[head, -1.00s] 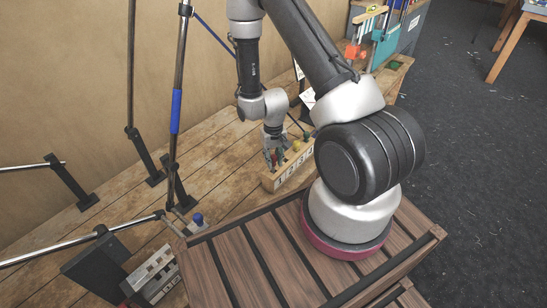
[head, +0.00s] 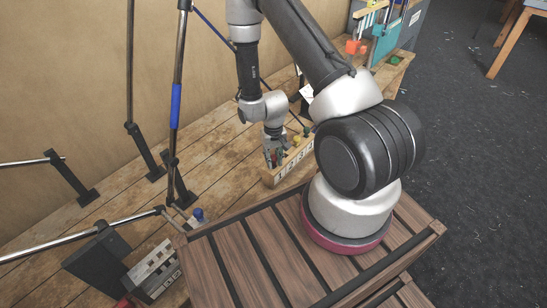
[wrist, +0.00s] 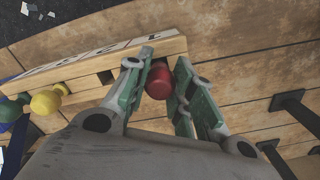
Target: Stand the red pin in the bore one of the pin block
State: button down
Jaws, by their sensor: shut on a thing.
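The red pin (wrist: 159,80) is between the fingers of my gripper (wrist: 160,88), which is shut on it. In the wrist view the pin's red head shows; its lower part is hidden. The wooden pin block (wrist: 95,62), with a numbered white strip, lies behind the fingers. The pin is over the block's end near the figure 1; I cannot tell how deep it sits in bore one. In the head view my gripper (head: 272,160) is at the near left end of the pin block (head: 287,172).
A yellow pin (wrist: 46,101) and a green pin (wrist: 10,109) stand farther along the block, with an empty dark bore (wrist: 106,76) between yellow and red. Black stands with rods (head: 88,198) are on the bench to the left.

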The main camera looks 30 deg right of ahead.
jog(key=shift+f, duration=0.45)
jog(key=c, duration=1.1)
grip_release()
jog(key=shift+c, duration=0.2)
notch_tip(320, 180, up, 12)
jog(key=shift+f, duration=0.1)
